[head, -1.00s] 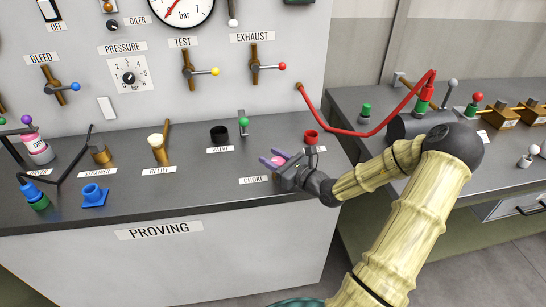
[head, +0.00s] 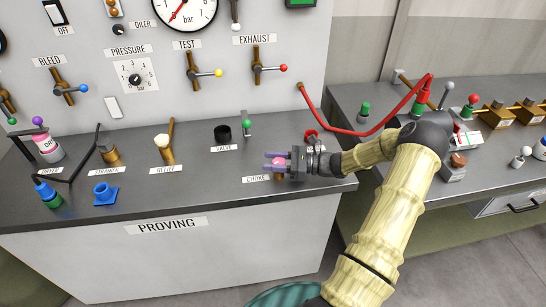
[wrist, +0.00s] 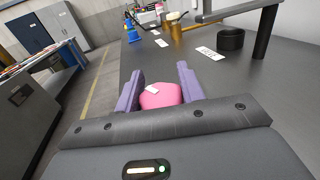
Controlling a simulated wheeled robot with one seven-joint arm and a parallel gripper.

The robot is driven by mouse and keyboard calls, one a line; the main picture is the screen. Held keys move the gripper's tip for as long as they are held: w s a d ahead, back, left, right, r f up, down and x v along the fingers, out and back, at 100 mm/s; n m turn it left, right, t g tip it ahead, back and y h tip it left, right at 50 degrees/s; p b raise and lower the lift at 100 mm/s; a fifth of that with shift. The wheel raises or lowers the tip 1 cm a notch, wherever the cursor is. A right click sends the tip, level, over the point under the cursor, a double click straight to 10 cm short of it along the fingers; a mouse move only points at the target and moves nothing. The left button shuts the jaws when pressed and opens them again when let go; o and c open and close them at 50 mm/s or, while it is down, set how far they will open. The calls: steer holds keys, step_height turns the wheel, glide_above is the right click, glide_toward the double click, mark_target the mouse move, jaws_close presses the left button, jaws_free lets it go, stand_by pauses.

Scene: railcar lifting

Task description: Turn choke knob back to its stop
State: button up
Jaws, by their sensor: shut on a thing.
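The choke knob (head: 279,163) is pink and sits on a short brown base at the right front of the grey bench, beside the CHOKE label (head: 257,178). In the wrist view the pink knob (wrist: 160,95) shows a small pale mark on its top. My gripper (head: 275,160) reaches in from the right, its purple fingers (wrist: 158,88) on either side of the knob. It is shut on the knob. The far side of the knob is hidden from the wrist camera.
A black cup (head: 222,134) by the VALVE label and a green-topped lever (head: 246,124) stand behind the knob. A red ring-like part (head: 311,135) is close behind my wrist. A red hose (head: 350,131) hangs between the benches.

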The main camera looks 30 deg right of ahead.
steer(key=n+g+y, duration=0.1)
steer(key=n+g, duration=0.2)
steer(key=g, duration=0.2)
steer(key=n+g+y, duration=0.1)
steer(key=n+g, duration=0.1)
steer(key=g, duration=0.1)
steer(key=shift+s+a+f+n+y+b, duration=0.1)
steer(key=shift+s+n+y+b, duration=0.2)
steer(key=shift+s+b, duration=0.1)
steer(key=shift+s+n+g+b, duration=0.15)
steer(key=shift+n+g+b, duration=0.15)
steer(key=shift+n+g, duration=0.75)
steer(key=shift+s+n+g+b, duration=0.1)
steer(key=shift+n+g+b, duration=0.3)
steer(key=shift+g, duration=1.15)
steer(key=shift+n, duration=0.25)
steer(key=shift+r, duration=0.2)
steer(key=o, duration=1)
steer(key=shift+c, duration=0.2)
steer(key=shift+f, duration=0.1)
